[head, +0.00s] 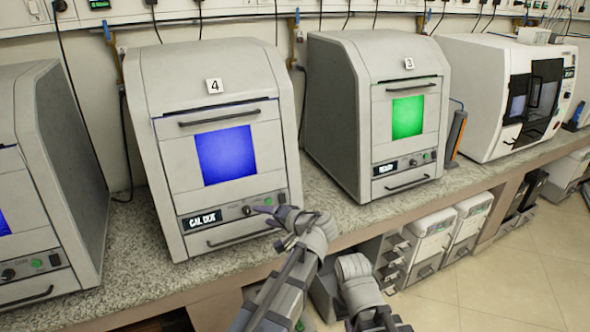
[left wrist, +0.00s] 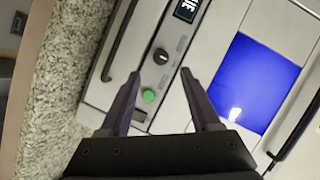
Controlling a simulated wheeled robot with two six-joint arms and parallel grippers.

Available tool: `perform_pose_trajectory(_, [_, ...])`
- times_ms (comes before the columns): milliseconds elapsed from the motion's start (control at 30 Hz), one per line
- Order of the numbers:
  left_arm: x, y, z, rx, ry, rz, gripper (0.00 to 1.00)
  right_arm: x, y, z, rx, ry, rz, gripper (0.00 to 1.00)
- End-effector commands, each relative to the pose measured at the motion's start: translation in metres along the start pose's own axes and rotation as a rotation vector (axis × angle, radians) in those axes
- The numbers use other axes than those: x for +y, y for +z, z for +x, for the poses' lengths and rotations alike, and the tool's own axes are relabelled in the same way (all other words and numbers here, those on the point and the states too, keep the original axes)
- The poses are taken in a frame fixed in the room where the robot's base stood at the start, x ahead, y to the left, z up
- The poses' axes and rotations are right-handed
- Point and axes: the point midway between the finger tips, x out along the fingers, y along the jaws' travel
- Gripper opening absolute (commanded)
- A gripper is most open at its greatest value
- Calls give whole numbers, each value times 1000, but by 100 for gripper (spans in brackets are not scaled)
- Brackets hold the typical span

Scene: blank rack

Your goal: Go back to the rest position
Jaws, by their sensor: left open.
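My left gripper (head: 265,213) is open and empty, in front of the lower panel of the machine numbered 4 (head: 212,75). In the left wrist view the two fingers of my left gripper (left wrist: 160,73) are spread. The knob (left wrist: 161,56) and the green button (left wrist: 149,95) show between them. Whether the fingers touch the panel cannot be told. The blue screen (left wrist: 255,82) lies to the right. My right gripper is not visible.
A machine numbered 3 (head: 340,110) with a green screen (head: 407,117) and "READY" display stands to the right. Another grey machine (head: 60,150) is at the left. A white machine (head: 480,80) stands farther right on the speckled counter (head: 135,262). Floor (head: 515,285) is clear at lower right.

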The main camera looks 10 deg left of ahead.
Motion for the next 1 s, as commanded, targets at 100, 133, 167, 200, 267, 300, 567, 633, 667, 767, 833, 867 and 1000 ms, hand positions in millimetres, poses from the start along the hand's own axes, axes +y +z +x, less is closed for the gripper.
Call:
perform_pose_trajectory(100, [5,17,5,-42,48,-10,64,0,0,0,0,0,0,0])
perform_pose_trajectory(133, [8,26,7,-64,76,-16,64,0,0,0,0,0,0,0])
perform_pose_trajectory(167, [12,36,10,-90,111,-22,64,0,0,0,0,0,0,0])
perform_pose_trajectory(200, [19,53,12,-133,169,-33,64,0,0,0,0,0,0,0])
perform_pose_trajectory(267, [32,80,13,-201,273,-52,64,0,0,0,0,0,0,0])
perform_pose_trajectory(300, [41,97,12,-247,346,-65,64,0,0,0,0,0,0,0])
perform_pose_trajectory(567, [82,153,-14,-404,693,-129,64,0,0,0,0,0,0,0])
perform_pose_trajectory(633, [88,161,-23,-427,761,-142,64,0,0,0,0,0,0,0])
perform_pose_trajectory(667, [90,164,-26,-435,789,-148,64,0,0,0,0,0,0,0])
perform_pose_trajectory(767, [98,172,-38,-458,877,-166,64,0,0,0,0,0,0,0])
perform_pose_trajectory(833, [101,178,-46,-472,936,-178,64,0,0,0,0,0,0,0])
perform_pose_trajectory(867, [103,179,-50,-476,961,-184,64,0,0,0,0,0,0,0])
perform_pose_trajectory(1000, [107,178,-74,-477,1024,-155,64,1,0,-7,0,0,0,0])
